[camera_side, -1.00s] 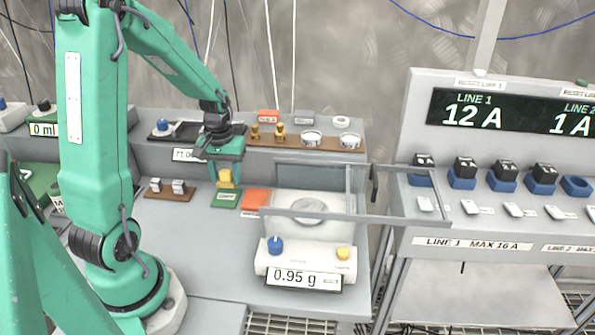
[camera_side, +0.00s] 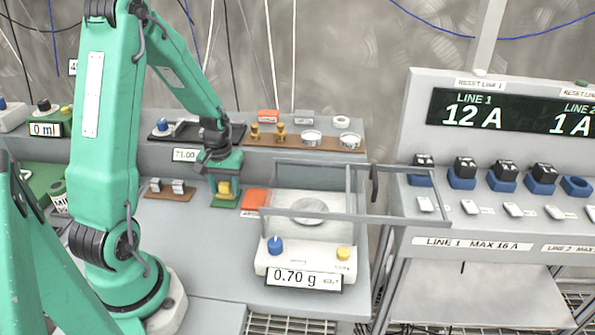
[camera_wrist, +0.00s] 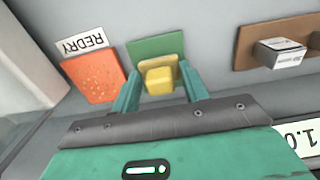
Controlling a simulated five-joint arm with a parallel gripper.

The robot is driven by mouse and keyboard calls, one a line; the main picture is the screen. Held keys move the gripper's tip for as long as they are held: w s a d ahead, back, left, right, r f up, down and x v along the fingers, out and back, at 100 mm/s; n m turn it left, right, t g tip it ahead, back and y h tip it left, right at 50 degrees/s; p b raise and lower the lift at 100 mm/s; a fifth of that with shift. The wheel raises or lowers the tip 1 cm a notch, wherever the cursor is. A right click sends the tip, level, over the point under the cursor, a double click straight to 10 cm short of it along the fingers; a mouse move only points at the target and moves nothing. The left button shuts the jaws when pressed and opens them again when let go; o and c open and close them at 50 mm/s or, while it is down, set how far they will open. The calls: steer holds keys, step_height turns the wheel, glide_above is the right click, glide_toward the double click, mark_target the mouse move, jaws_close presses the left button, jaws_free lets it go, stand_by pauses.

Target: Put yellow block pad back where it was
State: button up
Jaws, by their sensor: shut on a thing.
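The yellow block (camera_side: 224,188) is held between the two green fingers of my gripper (camera_side: 224,191). It is low over the green pad (camera_side: 225,203) on the grey bench, and I cannot tell whether it touches the pad. In the wrist view the yellow block (camera_wrist: 160,77) sits between the fingertips of my gripper (camera_wrist: 158,84). The green pad (camera_wrist: 150,47) shows behind and around the block there. The block's lower part is hidden from the wrist camera.
An orange pad (camera_side: 255,200) lies just right of the green pad; its label reads REDRY in the wrist view. The balance (camera_side: 300,258) with its clear shield stands further right, showing 0.70 g. A brown strip with white weights (camera_side: 171,190) is to the left.

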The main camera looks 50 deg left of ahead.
mark_target(224, 184)
steer(key=shift+f, duration=0.15)
steer(key=o, duration=1)
steer(key=shift+c, duration=0.2)
step_height(224, 184, up, 12)
steer(key=shift+r, duration=0.2)
stand_by(0.6)
steer(key=s+d+r+m+t, duration=0.2)
steer(key=d+r+m, duration=0.1)
steer(key=d, duration=0.3)
steer(key=s+d+r+m+t, duration=0.1)
steer(key=s+d+r+m, duration=0.2)
steer(key=d, duration=0.4)
steer(key=s+d+r+m+t, duration=0.2)
steer(key=d+r+m, duration=0.1)
steer(key=d+r, duration=0.2)
steer(key=shift+s+d+t, duration=0.3)
steer(key=shift+d, duration=0.75)
